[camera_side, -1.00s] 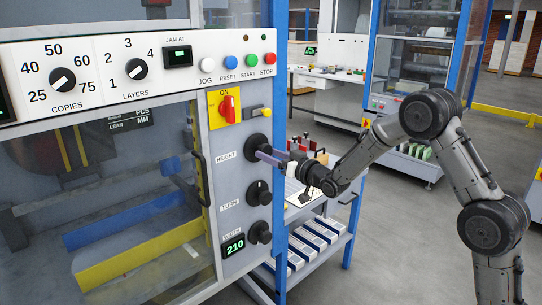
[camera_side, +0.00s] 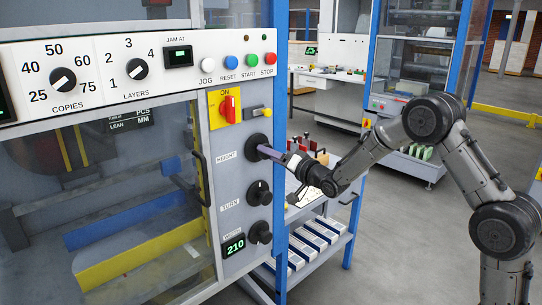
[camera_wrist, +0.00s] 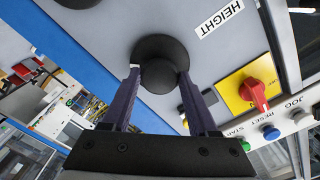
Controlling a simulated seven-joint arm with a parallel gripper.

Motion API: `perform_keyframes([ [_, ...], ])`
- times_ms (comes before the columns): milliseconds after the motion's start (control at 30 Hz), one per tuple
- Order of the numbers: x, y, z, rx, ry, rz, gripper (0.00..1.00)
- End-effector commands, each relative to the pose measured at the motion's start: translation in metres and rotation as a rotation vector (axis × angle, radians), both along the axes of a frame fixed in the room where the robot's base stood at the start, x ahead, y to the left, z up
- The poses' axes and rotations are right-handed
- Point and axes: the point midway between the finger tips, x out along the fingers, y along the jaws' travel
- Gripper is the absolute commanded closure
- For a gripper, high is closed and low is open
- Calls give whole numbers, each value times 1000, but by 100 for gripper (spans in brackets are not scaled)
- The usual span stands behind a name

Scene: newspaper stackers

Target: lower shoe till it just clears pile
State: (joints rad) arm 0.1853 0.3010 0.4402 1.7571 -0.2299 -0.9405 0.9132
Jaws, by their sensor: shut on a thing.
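The black HEIGHT knob (camera_side: 255,146) sits on the grey control panel, at the top of a column of knobs. My gripper (camera_side: 266,151) reaches it from the right. In the wrist view my gripper (camera_wrist: 160,78) has its two purple fingers on either side of the round HEIGHT knob (camera_wrist: 160,50), shut on it. Behind the window, a grey bar (camera_side: 70,190), a blue bar (camera_side: 130,218) and a yellow bar (camera_side: 140,257) show. I cannot tell which part is the shoe, and no pile can be made out clearly.
Below are the TURN knob (camera_side: 258,193) and another black knob (camera_side: 259,232), beside a display (camera_side: 234,245) reading 210. A shelf cart (camera_side: 318,235) stands behind my wrist.

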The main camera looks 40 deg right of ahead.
Motion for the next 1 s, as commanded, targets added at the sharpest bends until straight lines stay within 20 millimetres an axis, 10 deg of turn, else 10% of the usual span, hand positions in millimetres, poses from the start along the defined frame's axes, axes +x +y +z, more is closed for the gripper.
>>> perform_keyframes([
  [467,0,0,-1,13,2,-1,96],
  [500,0,0,-1,13,1,0,33],
  [600,0,0,0,13,1,0,15],
  [1000,-4,0,0,12,0,0,11],
])
